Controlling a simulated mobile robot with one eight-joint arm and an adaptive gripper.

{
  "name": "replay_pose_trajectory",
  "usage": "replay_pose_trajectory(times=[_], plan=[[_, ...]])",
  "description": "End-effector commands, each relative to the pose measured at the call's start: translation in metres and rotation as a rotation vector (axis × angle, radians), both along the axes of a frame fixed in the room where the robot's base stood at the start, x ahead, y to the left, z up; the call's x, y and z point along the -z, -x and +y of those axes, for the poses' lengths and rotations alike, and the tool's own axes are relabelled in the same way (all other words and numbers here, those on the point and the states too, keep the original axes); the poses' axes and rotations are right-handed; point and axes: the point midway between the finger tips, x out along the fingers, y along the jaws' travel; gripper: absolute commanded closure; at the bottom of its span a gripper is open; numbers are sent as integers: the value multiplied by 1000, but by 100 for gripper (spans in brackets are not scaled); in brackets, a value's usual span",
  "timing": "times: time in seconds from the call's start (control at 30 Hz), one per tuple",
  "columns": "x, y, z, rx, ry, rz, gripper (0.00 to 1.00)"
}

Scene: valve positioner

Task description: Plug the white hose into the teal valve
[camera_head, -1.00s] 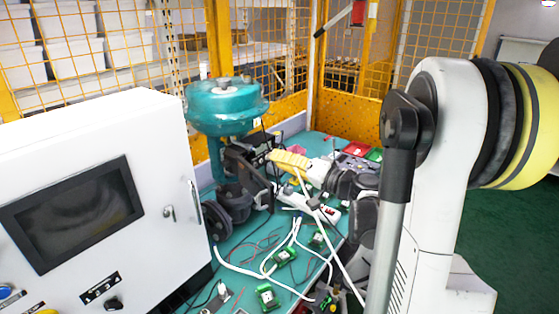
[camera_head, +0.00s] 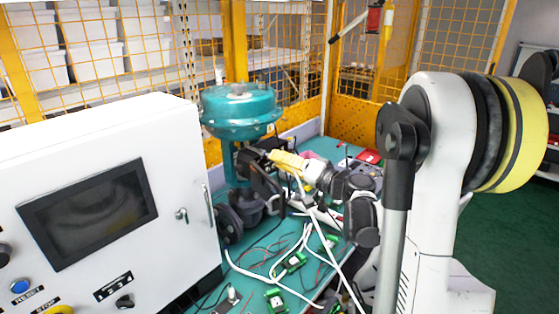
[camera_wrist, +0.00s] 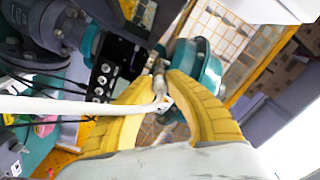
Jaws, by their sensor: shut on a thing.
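The teal valve (camera_head: 240,110) stands upright on the bench in the head view, with a dark positioner and bracket (camera_head: 262,180) below its round top. Part of the valve shows behind the fingers in the wrist view (camera_wrist: 208,66). My gripper (camera_head: 280,157) has yellow fingers beside the positioner. In the wrist view my gripper (camera_wrist: 161,88) is shut on the white hose (camera_wrist: 70,104) near its metal end fitting (camera_wrist: 160,80). The hose leaves to the left. The fitting points toward the dark bracket and valve; I cannot tell whether it touches them.
A white control cabinet (camera_head: 105,205) with a dark screen stands at the left front. Green circuit boards (camera_head: 294,261), wires and white cable lie on the teal bench (camera_head: 205,300). Yellow mesh fencing (camera_head: 290,60) closes the back.

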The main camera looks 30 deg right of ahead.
Motion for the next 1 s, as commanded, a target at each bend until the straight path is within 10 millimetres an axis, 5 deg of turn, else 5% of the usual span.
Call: replay_pose_trajectory(times=[1.0], plan=[[-1,0,-1,43,-9,-25,100]])
